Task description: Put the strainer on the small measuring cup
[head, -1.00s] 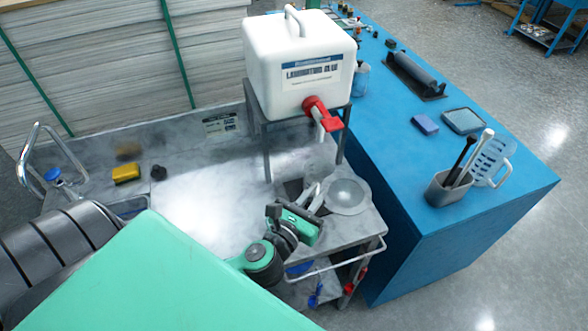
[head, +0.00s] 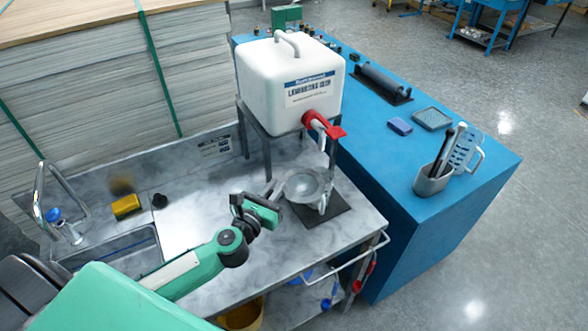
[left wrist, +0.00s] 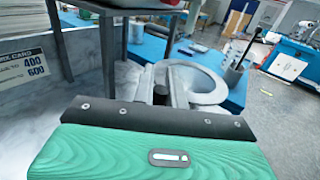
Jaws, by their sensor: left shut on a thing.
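My left gripper (head: 272,196) is shut on the strainer's handle. The strainer (head: 302,184) is a grey round bowl with a rim, held roughly level above a dark mat (head: 336,212) on the grey bench. In the left wrist view its ring (left wrist: 208,82) shows just beyond the fingers (left wrist: 168,88). A pale, see-through piece (head: 324,198), seemingly part of the small measuring cup, shows at the strainer's right side, below the tap. The strainer hides most of it, and I cannot tell whether they touch. My right gripper is not in view.
A white glue container (head: 290,85) with a red tap (head: 322,124) stands on a metal frame close behind the strainer. A blue table (head: 400,210) to the right bears a utensil holder (head: 432,182). A yellow sponge (head: 126,206) and sink (head: 110,258) are at left.

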